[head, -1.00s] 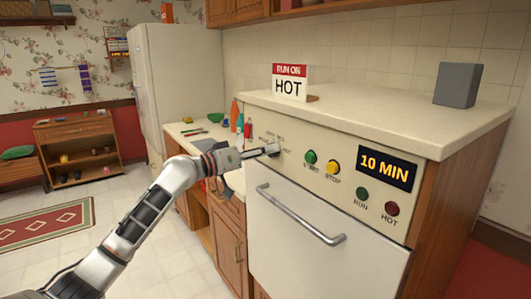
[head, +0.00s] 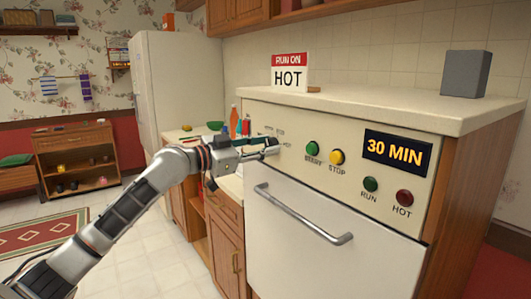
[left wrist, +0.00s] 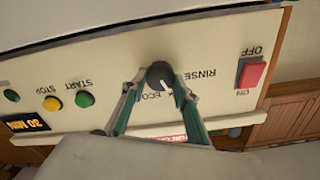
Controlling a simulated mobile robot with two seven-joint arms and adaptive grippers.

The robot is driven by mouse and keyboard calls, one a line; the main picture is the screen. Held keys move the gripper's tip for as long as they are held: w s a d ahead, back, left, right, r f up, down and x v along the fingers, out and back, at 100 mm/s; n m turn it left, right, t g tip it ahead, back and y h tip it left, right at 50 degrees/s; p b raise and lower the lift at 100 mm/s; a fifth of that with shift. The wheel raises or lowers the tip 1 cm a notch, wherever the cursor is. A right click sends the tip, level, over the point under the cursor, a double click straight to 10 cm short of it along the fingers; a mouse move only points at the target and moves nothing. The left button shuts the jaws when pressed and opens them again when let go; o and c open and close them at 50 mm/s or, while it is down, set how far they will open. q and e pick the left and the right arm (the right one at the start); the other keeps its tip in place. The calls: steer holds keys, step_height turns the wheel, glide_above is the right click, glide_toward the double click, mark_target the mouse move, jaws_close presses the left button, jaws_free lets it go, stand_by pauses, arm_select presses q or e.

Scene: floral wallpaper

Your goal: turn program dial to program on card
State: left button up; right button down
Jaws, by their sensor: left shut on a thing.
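The card (head: 290,74) on the countertop reads "RUN ON HOT". The machine's cream front panel (head: 300,133) has a display (head: 396,150) reading "30 MIN". The dark round program dial (left wrist: 160,75) shows upside down in the left wrist view, with "RINSE" and "ECO" labels beside it; other labels around it are hidden. I cannot tell exactly where its pointer stands. My left gripper (head: 268,147) reaches the panel's left part and hides the dial in the head view. Its two fingers (left wrist: 155,88) are shut on the dial, one on each side.
Green START (head: 312,148) and yellow STOP (head: 337,157) buttons sit right of the dial. The RUN (head: 370,184) and HOT (head: 404,197) lamps look dark. A red ON/OFF switch (left wrist: 252,73) is near the dial. The door handle (head: 300,218) juts out below. A grey block (head: 461,74) stands on top.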

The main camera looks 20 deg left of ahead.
arm_select(q)
steer(key=shift+d+f+m+b, duration=0.15)
steer(key=shift+m+b, duration=1.7)
steer(key=shift+m, duration=3.1)
steer(key=shift+a+f+m+b, duration=0.15)
steer(key=shift+m+b, duration=1.7)
steer(key=shift+m, duration=3.1)
arm_select(e)
steer(key=shift+w+a+f, duration=0.15)
steer(key=shift+w+f, duration=0.1)
steer(key=shift+f, duration=0.5)
steer(key=shift+w+a+f, duration=0.15)
steer(key=shift+w+f, duration=0.05)
steer(key=shift+f, duration=0.55)
arm_select(q)
steer(key=shift+d, duration=0.1)
arm_select(e)
steer(key=shift+w, duration=0.1)
arm_select(q)
steer(key=o, duration=1)
steer(key=shift+c, duration=0.2)
steer(key=shift+o, duration=0.6)
arm_select(e)
steer(key=shift+s+d+f, duration=0.1)
steer(key=shift+s+f, duration=0.05)
steer(key=shift+s, duration=0.1)
steer(key=shift+s, duration=0.1)
